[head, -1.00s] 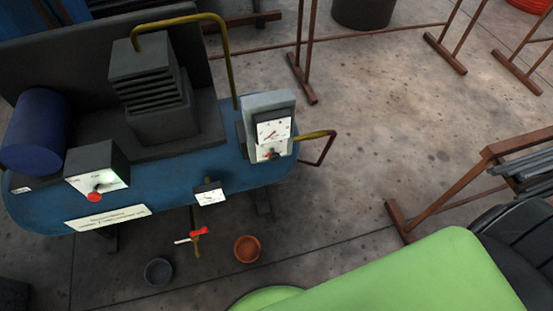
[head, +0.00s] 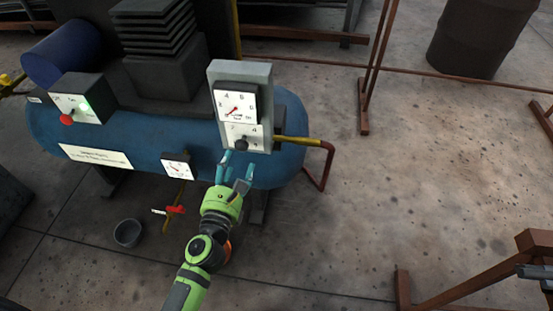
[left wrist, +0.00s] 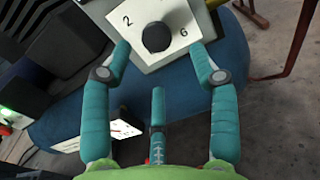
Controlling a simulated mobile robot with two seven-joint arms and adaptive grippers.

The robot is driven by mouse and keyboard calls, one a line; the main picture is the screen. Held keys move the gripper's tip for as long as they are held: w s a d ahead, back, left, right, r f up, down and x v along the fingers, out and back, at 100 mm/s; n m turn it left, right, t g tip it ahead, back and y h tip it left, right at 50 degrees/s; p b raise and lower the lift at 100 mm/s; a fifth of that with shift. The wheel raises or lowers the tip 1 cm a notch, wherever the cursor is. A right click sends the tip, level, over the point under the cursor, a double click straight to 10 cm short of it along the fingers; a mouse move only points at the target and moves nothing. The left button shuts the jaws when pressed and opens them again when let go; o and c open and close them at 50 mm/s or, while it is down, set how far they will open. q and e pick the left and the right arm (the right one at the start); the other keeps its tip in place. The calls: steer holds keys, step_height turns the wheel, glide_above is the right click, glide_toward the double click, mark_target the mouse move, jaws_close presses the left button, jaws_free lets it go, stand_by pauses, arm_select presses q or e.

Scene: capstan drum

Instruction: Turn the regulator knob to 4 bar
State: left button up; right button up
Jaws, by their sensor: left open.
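The regulator knob (head: 241,145) is a dark round knob on a white dial plate, low on a grey panel (head: 262,75) on the blue compressor tank. A gauge (head: 235,106) with a red needle sits just above it. In the left wrist view the knob (left wrist: 156,37) stands between the numbers 2 and 6; its pointer mark cannot be made out. My left gripper (head: 236,172) is open just below the knob. Its teal fingers (left wrist: 160,65) spread to either side of the knob, apart from it, with nothing between them. My right gripper is not in view.
A yellow pipe (head: 298,140) leaves the panel's right side. A control box with a red knob (head: 67,119) is on the left.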

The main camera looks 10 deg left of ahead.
mark_target(240, 147)
arm_select(q)
steer(key=shift+w+d+r+n, duration=0.1)
steer(key=shift+w+r+n, duration=0.3)
steer(key=shift+r+n, duration=0.15)
steer(key=w, duration=0.6)
steer(key=shift+w+f, duration=0.15)
steer(key=shift+w, duration=0.05)
steer(key=c, duration=1.2)
